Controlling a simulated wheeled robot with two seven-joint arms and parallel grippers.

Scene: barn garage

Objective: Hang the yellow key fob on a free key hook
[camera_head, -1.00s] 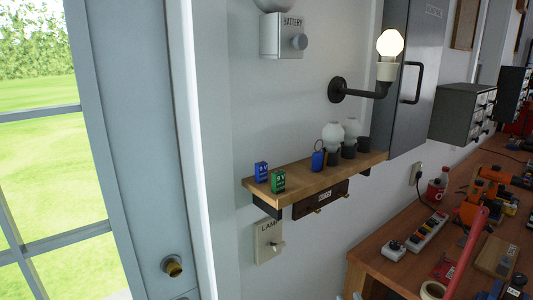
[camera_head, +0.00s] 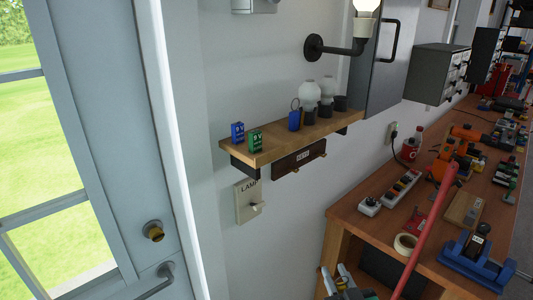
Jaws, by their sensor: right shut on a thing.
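The wooden key rail (camera_head: 299,158) is fixed under the small wall shelf and has brass hooks; its label is small. I see no fob hanging on it, though the shelf hides part of the rail. A blue key fob (camera_head: 295,120) with a ring stands on the shelf. My right gripper (camera_head: 337,279) shows only in part at the bottom edge, below and apart from the rail. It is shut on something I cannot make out. I cannot see the yellow key fob anywhere. My left gripper is out of view.
The wall shelf (camera_head: 268,148) also bears blue and green boxes and pale bulbs. A LAMP switch (camera_head: 249,202) and a lamp arm (camera_head: 336,50) stick out from the wall. The workbench (camera_head: 350,213) is crowded. A red pole (camera_head: 427,225) rises before it.

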